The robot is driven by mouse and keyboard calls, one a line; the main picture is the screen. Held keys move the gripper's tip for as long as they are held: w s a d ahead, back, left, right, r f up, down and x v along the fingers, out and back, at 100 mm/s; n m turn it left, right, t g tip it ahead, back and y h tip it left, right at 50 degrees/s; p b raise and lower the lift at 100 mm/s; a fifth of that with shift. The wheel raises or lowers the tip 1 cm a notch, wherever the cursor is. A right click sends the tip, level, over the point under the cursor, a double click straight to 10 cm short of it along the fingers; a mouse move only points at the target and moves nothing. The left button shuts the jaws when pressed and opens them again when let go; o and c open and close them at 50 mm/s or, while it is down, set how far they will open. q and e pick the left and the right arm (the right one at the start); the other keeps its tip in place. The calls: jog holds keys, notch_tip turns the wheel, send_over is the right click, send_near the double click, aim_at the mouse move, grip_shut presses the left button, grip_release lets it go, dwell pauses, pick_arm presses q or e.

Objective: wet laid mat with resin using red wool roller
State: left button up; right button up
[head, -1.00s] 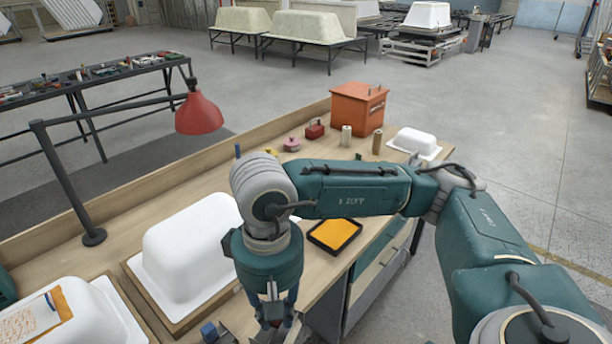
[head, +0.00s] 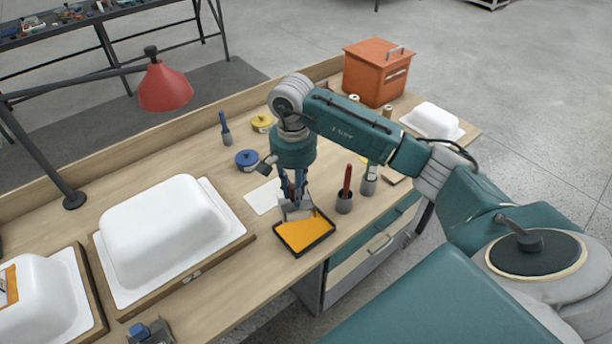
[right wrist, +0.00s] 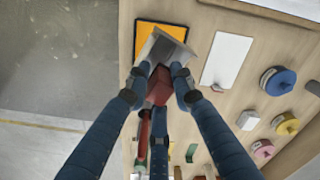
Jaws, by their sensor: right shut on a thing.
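My right gripper (head: 297,200) points down over a shallow black tray of orange-yellow resin (head: 303,236). It is shut on a tool with a red body (right wrist: 158,88) and a flared grey end (right wrist: 165,48). The grey end overlaps the tray's inner edge; I cannot tell whether it touches the resin. I cannot make out a wool sleeve on the tool. Another red-handled tool (head: 347,178) stands in a grey cup just right of the tray. Part of an orange-brown mat (head: 8,285) shows on the leftmost white shell (head: 45,295), cut by the frame edge. My left gripper is out of view.
A larger white shell (head: 165,232) stands left of the tray. A white sheet (head: 264,196) lies behind the tray, with blue (head: 247,160) and yellow (head: 262,122) tins beyond. A red lamp (head: 165,88) overhangs the back left. An orange box (head: 376,72) stands at the far right.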

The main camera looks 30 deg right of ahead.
aim_at(304, 199)
jog(key=shift+d+f+m, duration=0.35)
jog(key=shift+d+m, duration=0.05)
jog(key=shift+d, duration=0.45)
jog(key=shift+s+d+f, duration=0.1)
jog(key=shift+d+f, duration=0.15)
jog(key=shift+d+f+m, duration=0.1)
jog(key=shift+f+m, duration=0.05)
jog(key=shift+m, duration=0.15)
jog(key=shift+f, duration=0.5)
notch_tip(304, 199, down, 2)
jog(key=shift+f+b, duration=0.1)
jog(key=shift+b, duration=0.7)
notch_tip(304, 199, down, 4)
jog(key=b, duration=0.3)
jog(key=shift+f, duration=0.15)
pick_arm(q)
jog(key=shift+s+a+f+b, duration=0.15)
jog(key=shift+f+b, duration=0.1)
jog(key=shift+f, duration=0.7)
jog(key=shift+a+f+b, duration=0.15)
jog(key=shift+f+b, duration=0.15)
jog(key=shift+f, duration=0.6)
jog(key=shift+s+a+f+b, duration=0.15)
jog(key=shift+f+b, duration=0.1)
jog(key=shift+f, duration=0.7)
pick_arm(e)
jog(key=shift+f, duration=0.7)
